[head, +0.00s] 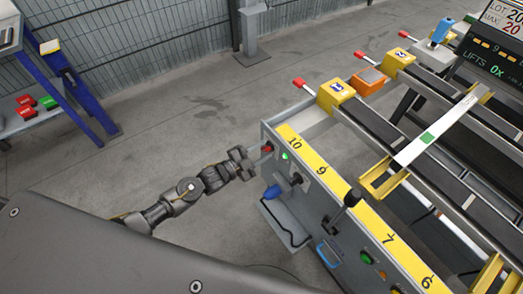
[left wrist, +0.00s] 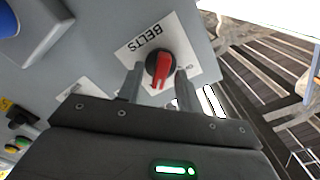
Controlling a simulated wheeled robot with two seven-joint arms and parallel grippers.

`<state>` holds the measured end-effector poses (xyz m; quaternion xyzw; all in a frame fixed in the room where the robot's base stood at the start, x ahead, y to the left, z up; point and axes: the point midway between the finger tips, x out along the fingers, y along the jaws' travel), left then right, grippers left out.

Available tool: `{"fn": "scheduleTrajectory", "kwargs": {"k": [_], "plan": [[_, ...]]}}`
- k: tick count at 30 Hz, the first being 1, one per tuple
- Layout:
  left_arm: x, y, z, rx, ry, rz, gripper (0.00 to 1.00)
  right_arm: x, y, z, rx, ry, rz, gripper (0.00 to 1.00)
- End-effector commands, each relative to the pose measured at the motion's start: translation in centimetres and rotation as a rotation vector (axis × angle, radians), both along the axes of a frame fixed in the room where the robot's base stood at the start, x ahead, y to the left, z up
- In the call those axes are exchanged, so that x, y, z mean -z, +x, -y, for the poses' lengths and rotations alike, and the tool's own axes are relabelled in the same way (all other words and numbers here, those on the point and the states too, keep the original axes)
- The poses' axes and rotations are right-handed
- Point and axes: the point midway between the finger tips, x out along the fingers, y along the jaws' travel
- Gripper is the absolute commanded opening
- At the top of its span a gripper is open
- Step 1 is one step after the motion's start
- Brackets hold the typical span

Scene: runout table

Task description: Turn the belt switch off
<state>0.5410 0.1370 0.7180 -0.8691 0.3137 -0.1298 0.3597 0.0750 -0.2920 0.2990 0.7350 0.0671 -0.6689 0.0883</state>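The belt switch is a red rotary handle on a black round base, on a white plate lettered BELTS. The belt switch (left wrist: 158,68) is in the upper middle of the left wrist view, its red handle pointing down in the picture. Small lettering beside it looks like ON. In the head view the red switch (head: 267,148) is at the left end of the grey control panel (head: 319,205). My left gripper (head: 260,157) is at the panel in front of it. In the left wrist view its fingers (left wrist: 158,86) are apart, one on each side of the switch; contact is unclear.
A green lamp (head: 285,156) glows beside the switch. A blue part (head: 272,192) and a black lever (head: 346,205) stick out from the panel nearby. The conveyor rails (head: 400,135) lie behind. A blue-legged table (head: 75,85) stands far left; the floor between is clear.

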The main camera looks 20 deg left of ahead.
Motion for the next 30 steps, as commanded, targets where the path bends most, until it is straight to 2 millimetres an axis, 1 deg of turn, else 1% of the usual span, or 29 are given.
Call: {"fn": "scheduleTrajectory", "kwargs": {"k": [8,16,17,24,30], "plan": [[0.02,0.13,0.08,-0.001,0.0,-0.001,0.35,0.0,-0.03,0.18,-0.001,-0.002,-0.001,0.36],[0.01,0.12,0.06,0.0,0.0,0.0,0.01,0.0,-0.01,0.18,-0.001,-0.002,-0.001,0.36],[0.02,0.11,0.07,-0.001,0.0,-0.001,0.0,0.0,-0.01,0.18,-0.001,-0.002,-0.001,0.36],[0.0,0.11,0.05,-0.001,-0.007,-0.007,0.0,-0.07,0.05,0.17,-0.001,-0.002,0.001,0.36],[-0.06,0.1,0.05,-0.001,-0.059,-0.05,0.0,-0.36,0.08,0.15,-0.001,-0.002,0.001,0.36]]}}
